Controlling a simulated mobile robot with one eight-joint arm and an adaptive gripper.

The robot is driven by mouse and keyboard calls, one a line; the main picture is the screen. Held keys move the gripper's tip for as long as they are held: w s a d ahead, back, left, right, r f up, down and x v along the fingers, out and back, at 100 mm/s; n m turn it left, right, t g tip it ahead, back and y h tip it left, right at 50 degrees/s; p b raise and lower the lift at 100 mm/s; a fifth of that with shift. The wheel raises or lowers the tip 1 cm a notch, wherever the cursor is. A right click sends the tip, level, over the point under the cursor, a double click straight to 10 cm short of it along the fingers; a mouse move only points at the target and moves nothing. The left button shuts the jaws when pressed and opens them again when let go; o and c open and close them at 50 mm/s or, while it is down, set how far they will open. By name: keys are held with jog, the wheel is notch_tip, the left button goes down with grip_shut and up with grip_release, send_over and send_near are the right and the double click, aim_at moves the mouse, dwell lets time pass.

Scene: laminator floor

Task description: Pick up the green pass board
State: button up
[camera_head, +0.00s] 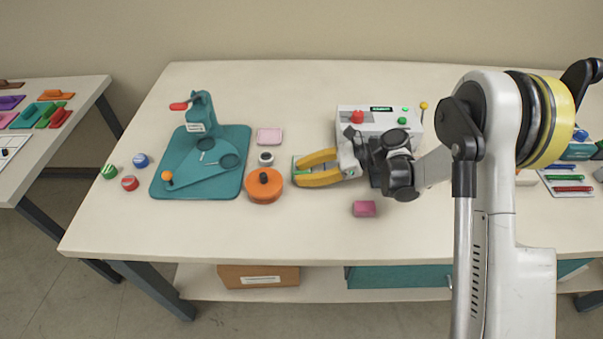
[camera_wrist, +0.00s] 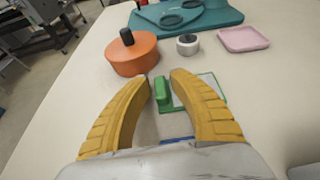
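The green pass board (camera_wrist: 210,83) lies flat on the table, a pale plate with a green rim and an upright green handle (camera_wrist: 163,92). In the head view only a small green part of it (camera_head: 296,163) shows by my fingers. My gripper (camera_wrist: 161,77) is open, its yellow fingers on either side of the green handle, with visible gaps. In the head view my gripper (camera_head: 296,172) is low over the table, pointing left. The right finger hides part of the board.
An orange round container (camera_head: 264,186), a small white roll (camera_head: 265,158) and a pink tray (camera_head: 269,136) lie left of my gripper. A teal press (camera_head: 225,185) stands beyond them. A control box (camera_head: 368,120) is behind, and a pink block (camera_head: 364,208) in front.

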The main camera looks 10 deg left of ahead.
grip_shut()
jog(key=shift+r, duration=0.15)
